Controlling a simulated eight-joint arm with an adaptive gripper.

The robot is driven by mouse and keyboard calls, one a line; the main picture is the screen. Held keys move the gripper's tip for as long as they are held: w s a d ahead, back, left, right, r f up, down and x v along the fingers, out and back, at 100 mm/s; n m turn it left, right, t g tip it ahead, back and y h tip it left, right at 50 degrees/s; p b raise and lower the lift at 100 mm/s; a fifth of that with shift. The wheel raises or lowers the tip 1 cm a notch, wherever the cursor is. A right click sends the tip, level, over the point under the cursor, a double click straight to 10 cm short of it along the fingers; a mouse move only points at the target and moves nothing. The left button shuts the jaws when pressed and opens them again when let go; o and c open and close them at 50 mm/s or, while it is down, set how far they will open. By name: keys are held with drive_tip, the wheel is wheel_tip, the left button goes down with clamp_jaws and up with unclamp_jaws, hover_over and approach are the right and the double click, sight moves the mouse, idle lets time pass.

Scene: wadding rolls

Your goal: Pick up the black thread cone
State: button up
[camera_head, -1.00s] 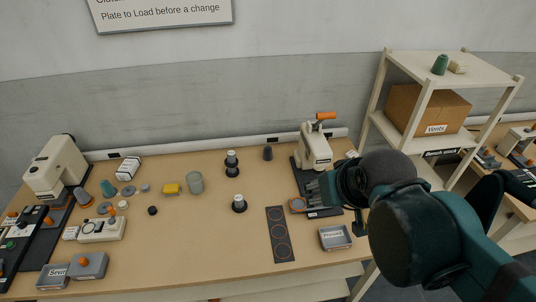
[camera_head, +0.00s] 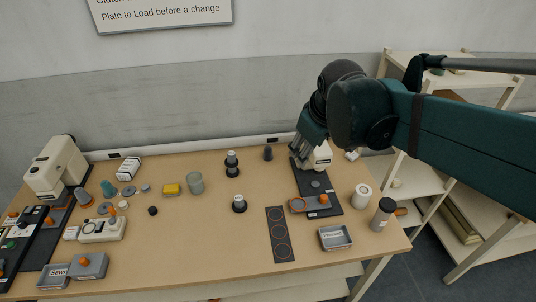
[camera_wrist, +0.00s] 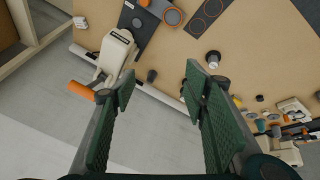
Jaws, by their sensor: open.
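A dark, near-black thread cone (camera_head: 268,153) stands upright near the back edge of the table, left of the cream machine. In the wrist view the dark cone (camera_wrist: 151,76) lies between the fingertips in the picture, well beyond them. My gripper (camera_head: 299,152) is in front of the cream machine in the head view, to the right of the cone and apart from it. Its two green fingers (camera_wrist: 160,88) are spread wide in the wrist view, with nothing between them.
The cream machine (camera_head: 322,157) with its orange part (camera_wrist: 82,91) stands close to my gripper. A grey tray (camera_head: 335,237) sits at the front right. The table's middle (camera_head: 195,235) is clear.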

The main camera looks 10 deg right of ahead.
drive_tip(key=w+a+f+n+g, duration=0.1)
drive_tip(key=w+n, duration=0.3)
drive_tip(key=w, duration=0.7)
drive_tip(key=n+g+h+p, duration=0.1)
drive_tip(key=n+g, duration=0.3)
drive_tip(key=n, duration=0.8)
hover_over(267, 147)
drive_tip(key=s, duration=0.1)
drive_tip(key=f, duration=2.4)
drive_tip(key=shift+a+f, duration=0.15)
drive_tip(key=shift+a, duration=0.15)
drive_tip(key=shift+w+f, duration=0.2)
drive_tip(key=shift+f, duration=0.3)
drive_tip(key=shift+f, duration=0.1)
drive_tip(key=shift+d+f, duration=0.1)
drive_tip(key=shift+f, duration=1.1)
drive_tip(key=shift+f, duration=0.1)
